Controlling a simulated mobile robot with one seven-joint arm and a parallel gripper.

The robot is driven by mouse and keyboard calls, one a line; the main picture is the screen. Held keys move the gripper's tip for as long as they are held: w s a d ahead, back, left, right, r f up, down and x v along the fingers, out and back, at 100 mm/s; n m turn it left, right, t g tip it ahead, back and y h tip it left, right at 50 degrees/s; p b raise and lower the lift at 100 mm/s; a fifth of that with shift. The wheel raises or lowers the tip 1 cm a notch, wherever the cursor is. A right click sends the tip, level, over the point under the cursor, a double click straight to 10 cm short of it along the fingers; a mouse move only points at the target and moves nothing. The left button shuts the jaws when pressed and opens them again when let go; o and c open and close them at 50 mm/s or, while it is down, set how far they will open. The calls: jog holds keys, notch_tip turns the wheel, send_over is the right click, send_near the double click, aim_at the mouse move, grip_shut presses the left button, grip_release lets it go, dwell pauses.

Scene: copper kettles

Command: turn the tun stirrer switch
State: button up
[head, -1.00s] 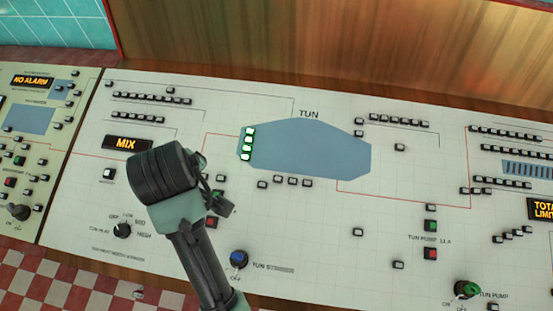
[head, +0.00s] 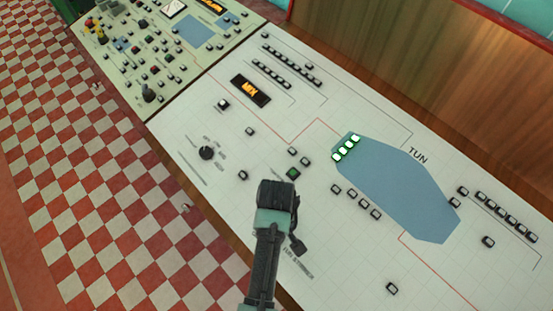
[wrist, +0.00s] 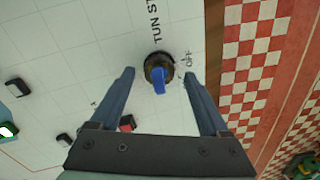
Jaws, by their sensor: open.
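The tun stirrer switch (wrist: 158,72) is a round dark knob with a blue pointer handle, on the white panel by the "TUN ST..." lettering. My gripper (wrist: 158,76) is open, with one finger on each side of the switch in the wrist view. Neither finger visibly touches it, and how deep the tips reach cannot be told.
The white panel (head: 345,285) carries several small buttons, a black tun heat knob (head: 206,153), a lit MIX display (head: 250,90) and a blue tun shape (head: 400,190). A red button (wrist: 127,123) is near the left finger. The checkered floor (head: 90,190) lies beyond the panel's edge.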

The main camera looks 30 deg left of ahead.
jog(key=shift+f, duration=0.85)
grip_shut()
jog(key=shift+r+m+p, duration=0.1)
jog(key=shift+m+p, duration=0.4)
jog(key=shift+m, duration=0.2)
jog(key=shift+m+p, duration=0.65)
jog(key=shift+m, duration=0.75)
jog(key=shift+m+p, duration=0.7)
jog(key=shift+m, duration=1.2)
jog(key=shift+w+m, duration=0.1)
jog(key=shift+m, duration=0.5)
grip_release()
